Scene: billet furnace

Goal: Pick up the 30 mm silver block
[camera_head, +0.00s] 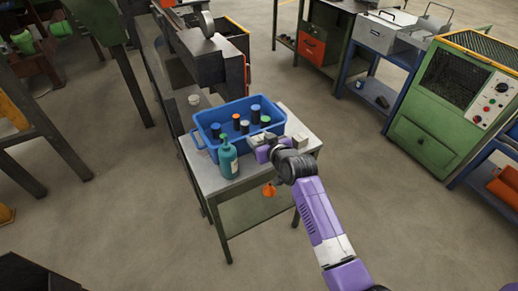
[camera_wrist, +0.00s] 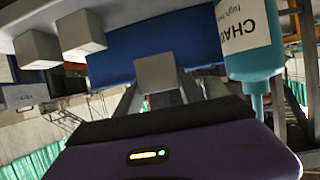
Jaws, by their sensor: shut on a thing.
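My gripper (camera_head: 258,147) is over the near edge of the small grey table (camera_head: 236,185), between the teal bottle (camera_head: 228,158) and two pale blocks. In the wrist view, which looks upside down, its fingers (camera_wrist: 156,92) are closed on a small silver block (camera_wrist: 157,73). In the head view the gripper mostly hides this block, and I cannot tell whether it is clear of the table. The two other pale silver-grey blocks (camera_wrist: 80,32) (camera_wrist: 37,50) stand to one side, apart from the fingers; one also shows in the head view (camera_head: 303,141).
A blue crate (camera_head: 203,142) with several dark cylinders stands on the table just behind the gripper. The teal bottle is close on the left. A white cup (camera_head: 194,100) stands farther back. A green cabinet (camera_head: 425,148) is at the right, with open floor between.

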